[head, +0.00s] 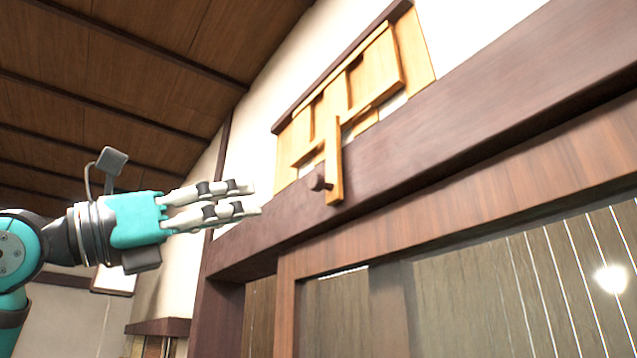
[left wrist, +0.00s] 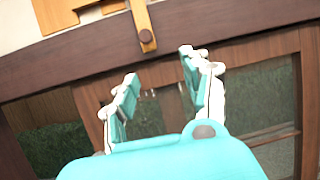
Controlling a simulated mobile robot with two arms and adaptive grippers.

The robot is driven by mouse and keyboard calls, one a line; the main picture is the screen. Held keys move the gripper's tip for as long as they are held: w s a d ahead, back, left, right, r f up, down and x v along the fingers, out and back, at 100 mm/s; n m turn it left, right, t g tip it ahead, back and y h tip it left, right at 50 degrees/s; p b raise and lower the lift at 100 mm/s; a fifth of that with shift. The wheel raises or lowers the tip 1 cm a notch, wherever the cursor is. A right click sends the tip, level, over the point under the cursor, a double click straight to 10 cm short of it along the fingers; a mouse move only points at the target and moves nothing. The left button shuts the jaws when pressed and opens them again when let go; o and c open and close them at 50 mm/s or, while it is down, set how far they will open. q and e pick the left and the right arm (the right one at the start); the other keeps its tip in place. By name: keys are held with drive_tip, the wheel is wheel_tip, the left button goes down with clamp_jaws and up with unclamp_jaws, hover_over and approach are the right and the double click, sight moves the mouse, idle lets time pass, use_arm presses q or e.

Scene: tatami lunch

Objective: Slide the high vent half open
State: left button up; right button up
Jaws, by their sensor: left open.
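The high vent (head: 393,62) is a light wood slatted panel in a frame high on the wall. A light wood bar (head: 334,150) hangs down from it over the dark beam. My right gripper is out of view.
A dark wood beam (head: 450,135) runs under the vent, above a door frame with glazed panels (head: 480,285). A sloped wood ceiling (head: 120,70) is at upper left. The space between my left gripper and the knob looks clear.

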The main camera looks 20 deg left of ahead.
use_arm(q)
drive_tip(key=s+a+r+n+t+y, duration=0.1)
drive_tip(key=s+a+r+t+y, duration=0.1)
drive_tip(key=p, duration=0.8)
approach(313, 183)
drive_tip(key=shift+g, duration=0.3)
drive_tip(key=x, duration=1)
drive_tip(key=shift+a+r, duration=0.2)
drive_tip(key=shift+r, duration=0.05)
drive_tip(key=shift+w+d+r, duration=0.1)
drive_tip(key=shift+w+d, duration=0.2)
clamp_jaws()
